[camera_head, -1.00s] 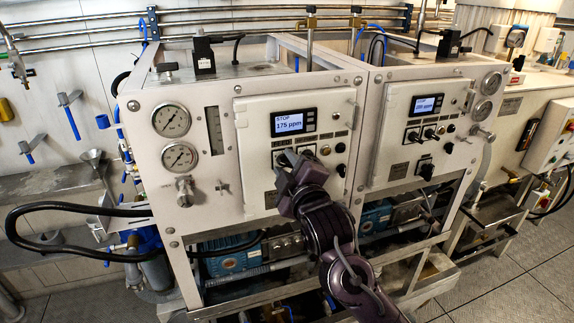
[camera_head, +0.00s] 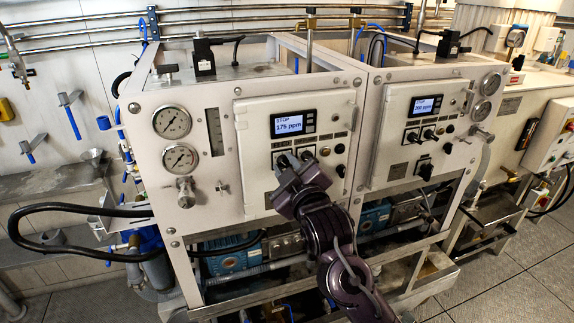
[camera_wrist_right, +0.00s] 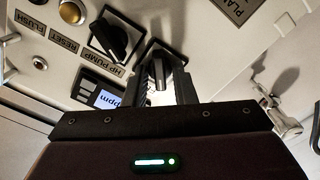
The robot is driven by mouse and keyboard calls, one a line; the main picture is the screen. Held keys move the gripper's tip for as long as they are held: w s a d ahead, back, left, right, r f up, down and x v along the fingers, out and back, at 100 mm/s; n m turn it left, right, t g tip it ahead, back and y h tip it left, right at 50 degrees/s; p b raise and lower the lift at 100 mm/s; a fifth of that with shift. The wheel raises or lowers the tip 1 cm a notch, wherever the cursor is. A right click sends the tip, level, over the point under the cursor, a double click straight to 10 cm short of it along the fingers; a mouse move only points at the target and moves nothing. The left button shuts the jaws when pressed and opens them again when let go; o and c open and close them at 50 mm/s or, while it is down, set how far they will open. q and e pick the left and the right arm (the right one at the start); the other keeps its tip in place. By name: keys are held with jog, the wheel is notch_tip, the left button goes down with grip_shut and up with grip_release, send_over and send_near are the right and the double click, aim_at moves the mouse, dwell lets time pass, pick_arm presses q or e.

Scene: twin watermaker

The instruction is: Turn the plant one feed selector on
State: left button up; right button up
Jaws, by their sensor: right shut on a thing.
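The plant one panel (camera_head: 257,195) is the left white panel in the head view, with a lit display (camera_head: 289,124) reading STOP and 175 ppm. My right gripper (camera_head: 289,165) is at the left of its two upper selectors. In the right wrist view, the gripper (camera_wrist_right: 160,90) is shut on a black selector knob (camera_wrist_right: 159,75); no readable label shows for this knob. Beside it is another black selector knob (camera_wrist_right: 108,40) with the HP PUMP label (camera_wrist_right: 119,71), apart from the fingers. My left gripper is not in view.
A similar panel (camera_head: 405,165) with its own display stands to the right. Two gauges (camera_head: 171,121) and a metal valve knob (camera_head: 184,192) are left of the plant one panel. A metal latch (camera_wrist_right: 270,118) shows at right in the wrist view.

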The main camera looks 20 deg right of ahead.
jog(key=m, duration=0.3)
jog(key=shift+m+p, duration=0.35)
jog(key=shift+m, duration=2.05)
jog(key=o, duration=0.7)
jog(key=s+b, duration=0.2)
jog(key=s, duration=0.5)
jog(key=shift+s+d+b, duration=0.15)
jog(key=shift+s+b, duration=0.2)
jog(key=shift+s, duration=0.05)
